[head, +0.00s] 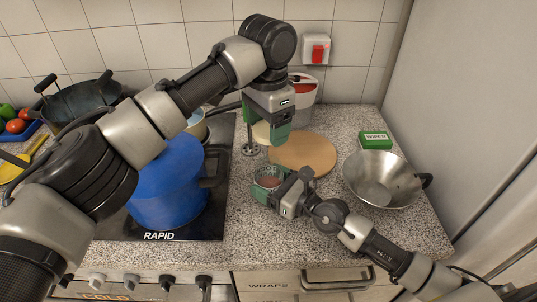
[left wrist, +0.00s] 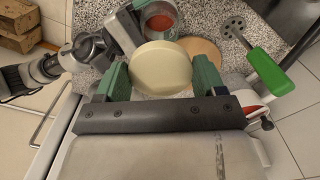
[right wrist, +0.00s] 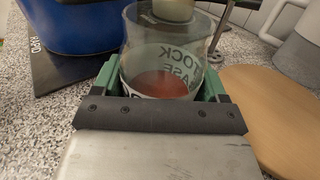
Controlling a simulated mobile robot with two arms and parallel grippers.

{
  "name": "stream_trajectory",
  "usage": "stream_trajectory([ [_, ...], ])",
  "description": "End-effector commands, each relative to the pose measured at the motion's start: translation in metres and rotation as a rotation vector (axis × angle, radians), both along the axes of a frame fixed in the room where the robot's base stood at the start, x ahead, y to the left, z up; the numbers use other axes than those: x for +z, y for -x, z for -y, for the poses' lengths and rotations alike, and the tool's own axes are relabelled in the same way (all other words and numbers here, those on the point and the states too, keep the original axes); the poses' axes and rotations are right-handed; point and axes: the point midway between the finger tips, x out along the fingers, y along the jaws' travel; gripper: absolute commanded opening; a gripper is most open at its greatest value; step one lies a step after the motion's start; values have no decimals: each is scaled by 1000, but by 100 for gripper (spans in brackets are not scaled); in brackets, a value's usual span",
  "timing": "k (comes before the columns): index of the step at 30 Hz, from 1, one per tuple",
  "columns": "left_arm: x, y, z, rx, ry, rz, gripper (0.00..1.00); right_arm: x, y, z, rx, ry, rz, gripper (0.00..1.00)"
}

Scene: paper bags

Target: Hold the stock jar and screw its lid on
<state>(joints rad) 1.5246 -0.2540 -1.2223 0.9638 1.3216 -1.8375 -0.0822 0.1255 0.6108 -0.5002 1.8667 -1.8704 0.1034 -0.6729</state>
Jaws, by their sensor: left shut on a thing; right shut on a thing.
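The stock jar (head: 268,178) is clear glass with red-brown contents and lettering, seen close in the right wrist view (right wrist: 165,75). It stands upright and open on the speckled counter. My right gripper (head: 270,188) is shut around its sides. The lid, a round cream disc (left wrist: 161,68), is between the fingers of my left gripper (left wrist: 160,82), which is shut on it. In the head view the lid (head: 261,132) shows partly behind the left gripper's green finger. In the right wrist view the lid (right wrist: 173,9) hangs above the jar's mouth, apparently apart from it.
A round wooden board (head: 305,152) lies just behind the jar. A metal bowl (head: 382,183) and a green box (head: 376,140) stand to the right. A blue pot (head: 165,190) sits on the black hob at left. A metal-disc tool (head: 250,150) is close behind the jar.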

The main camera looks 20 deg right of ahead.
Motion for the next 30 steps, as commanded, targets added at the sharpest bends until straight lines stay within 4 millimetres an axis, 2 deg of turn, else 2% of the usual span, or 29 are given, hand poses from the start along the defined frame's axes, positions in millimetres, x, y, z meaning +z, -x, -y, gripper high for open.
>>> stream_trajectory([
  [16, -56, 1, -1, 35, -1, -3, 48, -1, 0, 0, 0, 0, -1, 35],
  [22, -64, 1, -1, 41, -1, 0, 48, -1, 0, 0, 0, 0, -2, 35],
  [30, -66, 1, -1, 42, -1, 1, 48, -1, 0, 0, 0, 0, -2, 35],
])
